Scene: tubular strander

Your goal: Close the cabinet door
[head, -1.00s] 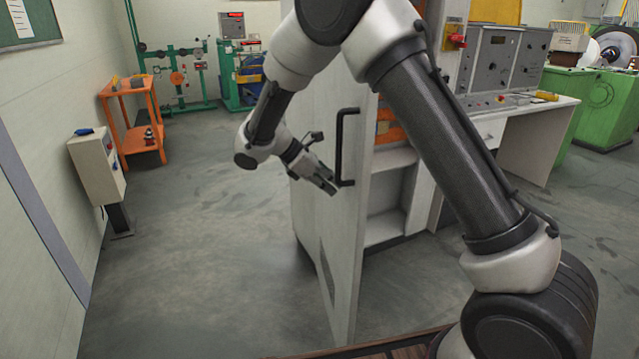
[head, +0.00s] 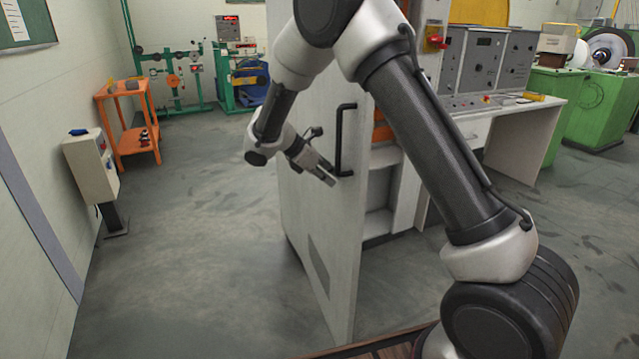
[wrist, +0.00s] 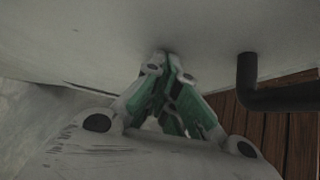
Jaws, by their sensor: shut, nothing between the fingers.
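The cabinet door (head: 318,215) is a tall pale panel that stands open in the head view, with shelves (head: 378,190) showing behind its right edge. Its black handle (head: 341,140) is upright near that edge. My gripper (head: 331,180) is shut and empty at the door's outer face, just left of the handle's lower end. In the wrist view my gripper's fingertips (wrist: 168,62) meet close to the pale door surface (wrist: 100,40); I cannot tell whether they touch. The handle's dark end (wrist: 250,75) is to the right, apart from the fingers.
A grey post-mounted box (head: 92,165) and an orange trolley (head: 130,125) stand at the left. A control desk (head: 500,110) and green machines (head: 590,105) stand at the right. The floor (head: 190,240) left of the door is clear.

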